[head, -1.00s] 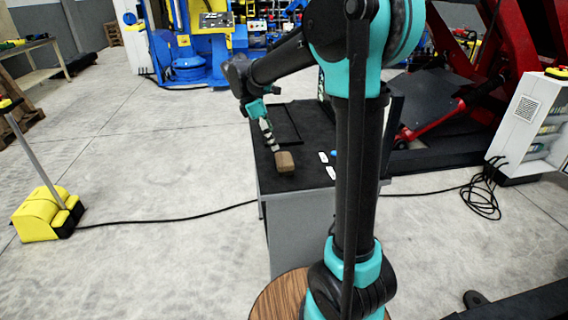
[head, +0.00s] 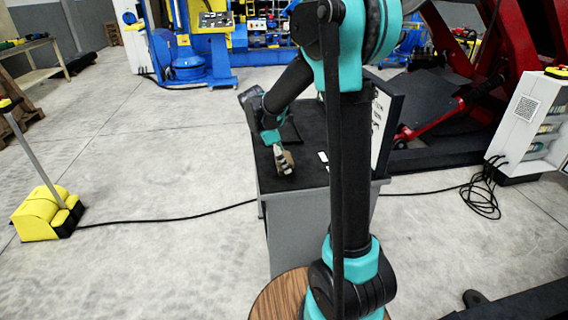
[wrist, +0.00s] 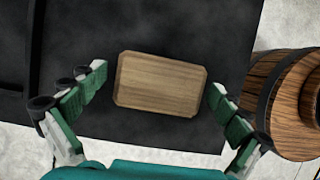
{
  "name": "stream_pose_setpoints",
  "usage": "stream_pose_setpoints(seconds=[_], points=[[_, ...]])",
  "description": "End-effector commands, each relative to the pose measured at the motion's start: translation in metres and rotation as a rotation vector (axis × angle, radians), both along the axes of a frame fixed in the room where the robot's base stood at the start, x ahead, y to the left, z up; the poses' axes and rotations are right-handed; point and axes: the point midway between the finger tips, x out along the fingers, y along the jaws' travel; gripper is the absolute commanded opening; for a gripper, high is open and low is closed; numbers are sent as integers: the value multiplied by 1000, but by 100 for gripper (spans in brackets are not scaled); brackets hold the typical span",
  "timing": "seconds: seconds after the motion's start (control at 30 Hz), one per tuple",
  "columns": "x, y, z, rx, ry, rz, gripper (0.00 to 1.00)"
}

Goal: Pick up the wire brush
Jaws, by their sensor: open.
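The wire brush (wrist: 160,83) shows in the wrist view as a pale wooden block with clipped corners, lying on a dark table top. No bristles are visible from above. My gripper (wrist: 156,77) is open, with one green-padded finger to the left of the block and one to the right. There is a gap on each side, so neither finger touches it. In the head view my gripper (head: 281,158) is low over the near part of the table and hides most of the brown block (head: 289,160).
The black-topped grey table (head: 305,182) has clear room around the brush. White labels (head: 323,157) and a dark upright panel (head: 388,115) are to its right. A yellow pedal unit (head: 45,215) stands on the floor at left, with a cable running to the table.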

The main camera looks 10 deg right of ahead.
Motion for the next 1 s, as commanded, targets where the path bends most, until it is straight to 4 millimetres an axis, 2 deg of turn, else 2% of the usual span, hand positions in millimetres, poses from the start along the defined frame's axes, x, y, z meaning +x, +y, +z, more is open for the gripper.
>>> stream_pose_setpoints(seconds=[0.1, 0.57, 0.83, 1.0], points=[[0, 0, 0, 0, 0, 0, 100], [0, 0, 1, 0, 0, 0, 44], [0, 0, 2, 0, 0, -1, 44], [0, 0, 11, 0, 0, -1, 44]])
